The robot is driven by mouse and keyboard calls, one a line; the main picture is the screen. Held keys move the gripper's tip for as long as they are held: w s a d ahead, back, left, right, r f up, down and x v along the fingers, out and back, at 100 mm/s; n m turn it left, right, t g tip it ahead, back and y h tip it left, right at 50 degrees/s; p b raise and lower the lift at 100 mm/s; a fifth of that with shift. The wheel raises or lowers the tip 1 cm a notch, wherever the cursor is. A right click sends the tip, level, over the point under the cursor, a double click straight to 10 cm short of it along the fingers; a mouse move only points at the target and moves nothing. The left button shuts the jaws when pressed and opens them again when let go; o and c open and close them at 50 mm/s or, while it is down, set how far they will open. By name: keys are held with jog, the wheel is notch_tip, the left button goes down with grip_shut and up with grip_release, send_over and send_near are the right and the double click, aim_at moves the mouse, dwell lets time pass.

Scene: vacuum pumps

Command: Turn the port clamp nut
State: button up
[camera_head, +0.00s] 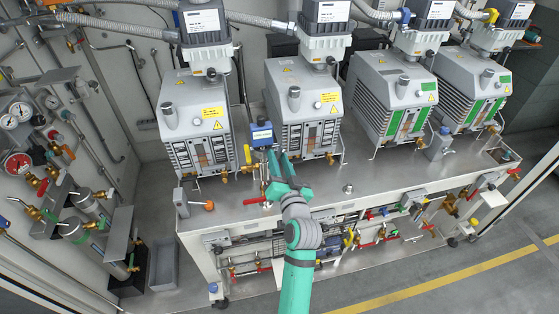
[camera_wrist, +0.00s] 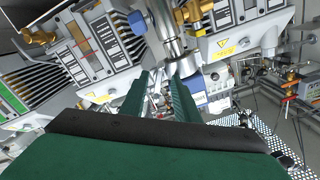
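My gripper (camera_head: 280,156) reaches over the metal bench in front of the second pump (camera_head: 303,105) from the left, beside a small blue device (camera_head: 262,134). In the wrist view its two green fingers (camera_wrist: 160,80) stand apart, with a gap between them and nothing clearly held. Just beyond the fingertips is a shiny metal port pipe (camera_wrist: 166,30) with a wider metal collar (camera_wrist: 186,66) at its end. I cannot tell for sure which part there is the clamp nut. In the head view my gripper and its surroundings are too small to show it.
More grey pumps stand at the left (camera_head: 195,120) and right (camera_head: 393,95) on the metal bench (camera_head: 345,190). Valves and red handles line the bench front. A grey control box with an orange knob (camera_head: 208,205) sits at the left corner. Gauges (camera_head: 20,112) are on the left wall.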

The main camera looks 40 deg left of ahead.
jog(key=shift+d, duration=0.2)
jog(key=shift+v, duration=0.95)
jog(key=shift+s, duration=0.1)
jog(key=v, duration=0.6)
dwell(0.4)
